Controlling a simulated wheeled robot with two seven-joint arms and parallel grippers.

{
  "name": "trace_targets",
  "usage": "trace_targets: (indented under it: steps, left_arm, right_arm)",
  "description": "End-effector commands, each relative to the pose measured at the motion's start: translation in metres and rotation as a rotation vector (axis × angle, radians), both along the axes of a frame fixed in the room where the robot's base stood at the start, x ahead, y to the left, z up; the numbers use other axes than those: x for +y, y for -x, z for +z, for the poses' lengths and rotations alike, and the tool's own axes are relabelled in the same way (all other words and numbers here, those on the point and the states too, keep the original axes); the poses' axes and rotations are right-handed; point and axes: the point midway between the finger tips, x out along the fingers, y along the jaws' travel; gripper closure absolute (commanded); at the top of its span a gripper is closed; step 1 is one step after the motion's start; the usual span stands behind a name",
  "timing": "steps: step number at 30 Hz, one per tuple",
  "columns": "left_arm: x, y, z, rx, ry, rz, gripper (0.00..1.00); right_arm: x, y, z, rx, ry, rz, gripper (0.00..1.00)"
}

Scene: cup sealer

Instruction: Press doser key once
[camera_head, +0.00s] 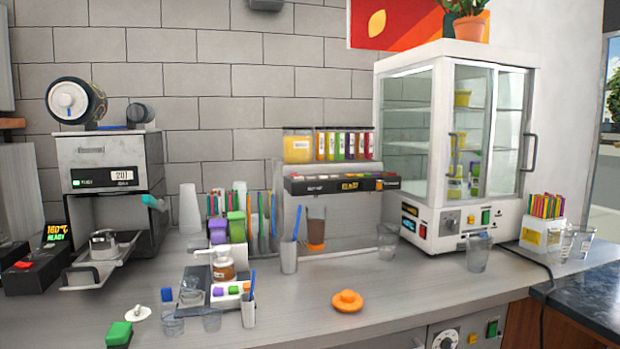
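A steel dispenser (345,215) that looks like the doser stands against the tiled wall at the middle of the counter. Its black front panel (342,185) carries a lit yellow display and a row of small coloured keys (352,176) along the top edge. The lettering is too small to read surely. A clear cup (316,227) with brown and orange contents stands below the panel. Jars of yellow and other colours (298,146) sit on top. Neither of my grippers is in view.
A tall cup with a blue straw (289,256) stands in front of the dispenser's left side. An orange lid-like piece (347,301) lies on the counter. A glass cabinet (456,140) is at right; a machine with a display (110,170) is at left. The front middle counter is mostly clear.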

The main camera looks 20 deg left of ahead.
Motion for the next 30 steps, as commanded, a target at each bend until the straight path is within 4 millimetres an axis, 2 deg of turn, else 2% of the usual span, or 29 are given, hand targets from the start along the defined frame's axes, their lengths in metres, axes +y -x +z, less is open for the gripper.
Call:
trace_targets:
  steps: [1,2,17,30]
  left_arm:
    - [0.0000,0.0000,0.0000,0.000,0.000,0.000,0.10]
    - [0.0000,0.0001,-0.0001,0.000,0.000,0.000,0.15]
    - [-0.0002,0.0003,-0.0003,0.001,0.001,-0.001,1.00]
    - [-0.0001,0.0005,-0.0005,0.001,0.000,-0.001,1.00]
  right_arm:
    - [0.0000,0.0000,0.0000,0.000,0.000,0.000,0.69]
    - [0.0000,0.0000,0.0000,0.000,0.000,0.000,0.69]
    - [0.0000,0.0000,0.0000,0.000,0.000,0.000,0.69]
    - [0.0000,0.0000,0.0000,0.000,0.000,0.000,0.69]
